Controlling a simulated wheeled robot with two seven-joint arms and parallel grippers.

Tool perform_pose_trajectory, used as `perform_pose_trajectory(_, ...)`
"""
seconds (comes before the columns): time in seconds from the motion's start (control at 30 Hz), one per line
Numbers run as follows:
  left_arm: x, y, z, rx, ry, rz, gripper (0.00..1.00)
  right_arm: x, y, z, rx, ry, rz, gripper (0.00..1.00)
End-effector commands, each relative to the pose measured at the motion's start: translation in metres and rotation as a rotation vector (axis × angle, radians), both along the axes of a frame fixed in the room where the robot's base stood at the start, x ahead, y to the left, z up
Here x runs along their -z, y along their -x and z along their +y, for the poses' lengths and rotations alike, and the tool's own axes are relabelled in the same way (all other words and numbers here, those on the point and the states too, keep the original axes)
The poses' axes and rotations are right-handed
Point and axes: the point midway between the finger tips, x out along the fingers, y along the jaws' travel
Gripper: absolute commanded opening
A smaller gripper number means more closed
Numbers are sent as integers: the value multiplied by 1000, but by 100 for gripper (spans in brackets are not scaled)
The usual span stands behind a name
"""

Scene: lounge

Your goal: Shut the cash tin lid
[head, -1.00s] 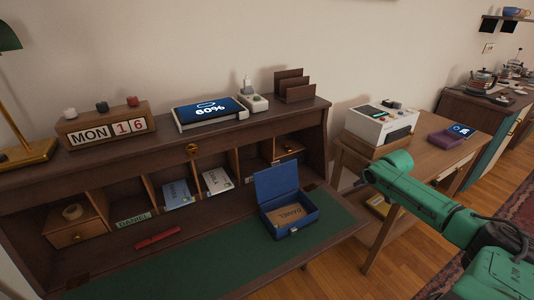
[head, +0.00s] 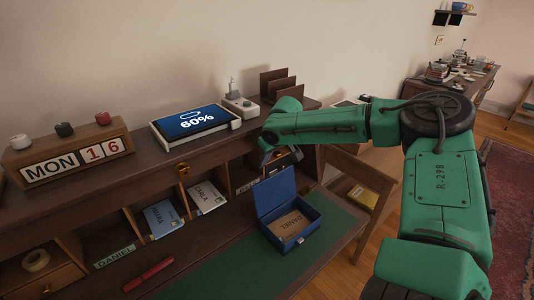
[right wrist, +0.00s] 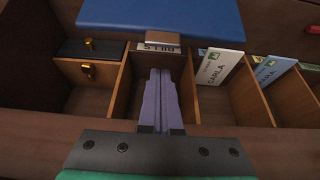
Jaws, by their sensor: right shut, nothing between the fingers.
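The blue cash tin (head: 290,244) stands on the desk's green writing surface. Its lid (head: 275,192) is open, raised at the back edge and tilted slightly backward. My right gripper (head: 272,158) is behind and above the lid, in front of the pigeonholes, partly hidden by my own arm. In the right wrist view its two fingers (right wrist: 161,78) are shut together with nothing between them. The blue lid (right wrist: 160,15) shows beyond the fingertips, apart from them. My left gripper is out of view.
Pigeonholes hold cards, including CARLA (head: 207,197). The desk's top shelf carries a tablet (head: 196,123), a calendar block (head: 70,155) and a brown letter rack (head: 281,84). A side table (head: 365,165) stands to the right.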

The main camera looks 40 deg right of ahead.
Motion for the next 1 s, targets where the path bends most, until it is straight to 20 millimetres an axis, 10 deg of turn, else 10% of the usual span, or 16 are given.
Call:
perform_pose_trajectory(0.4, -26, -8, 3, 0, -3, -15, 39, -6, 34, 0, 1, -2, -3, 0)
perform_pose_trajectory(1.0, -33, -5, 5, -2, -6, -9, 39, -7, 35, -5, 1, -1, -25, 0)
